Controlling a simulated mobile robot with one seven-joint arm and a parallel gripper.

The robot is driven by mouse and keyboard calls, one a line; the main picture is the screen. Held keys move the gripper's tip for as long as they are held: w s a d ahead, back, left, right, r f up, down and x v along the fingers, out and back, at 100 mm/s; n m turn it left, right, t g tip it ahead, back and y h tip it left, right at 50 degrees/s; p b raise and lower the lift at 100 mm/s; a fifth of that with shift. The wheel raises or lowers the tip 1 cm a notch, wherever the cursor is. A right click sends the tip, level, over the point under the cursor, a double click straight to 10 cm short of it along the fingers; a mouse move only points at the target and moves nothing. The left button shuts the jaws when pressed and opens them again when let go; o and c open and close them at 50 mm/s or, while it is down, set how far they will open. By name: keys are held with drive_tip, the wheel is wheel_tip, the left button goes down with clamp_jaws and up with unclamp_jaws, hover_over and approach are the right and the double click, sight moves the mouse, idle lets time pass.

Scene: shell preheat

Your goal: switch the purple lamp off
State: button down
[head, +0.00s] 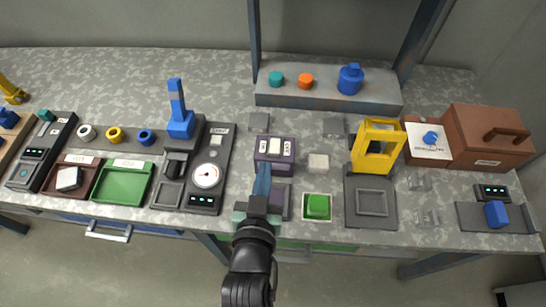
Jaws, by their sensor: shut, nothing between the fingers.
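A dark purple box (261,147) with white label plates on its face stands at the middle of the bench; it looks like the purple lamp unit. A lower purple-grey part (281,197) lies just in front of it, partly hidden by my gripper. I cannot tell whether a lamp is lit, and the lettering is too small to read. My gripper (262,170) reaches in from the front edge, its blue fingers shut and empty. The fingertips are near the front of the purple box; I cannot tell whether they touch it.
A raised shelf (328,97) with posts is behind.

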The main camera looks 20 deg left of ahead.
drive_tip(key=shift+w+a, duration=0.1)
drive_tip(key=shift+w, duration=0.1)
drive_tip(key=p, duration=0.1)
hover_over(270, 156)
drive_tip(key=shift+s+f, duration=0.15)
drive_tip(key=shift+f, duration=0.4)
drive_tip(key=shift+s+f, duration=0.15)
drive_tip(key=shift+f, duration=0.35)
drive_tip(key=f, duration=0.3)
drive_tip(key=shift+w+f+b, duration=0.2)
drive_tip(key=shift+w+b, duration=0.1)
drive_tip(key=shift+b, duration=0.05)
drive_tip(key=shift+f, duration=0.45)
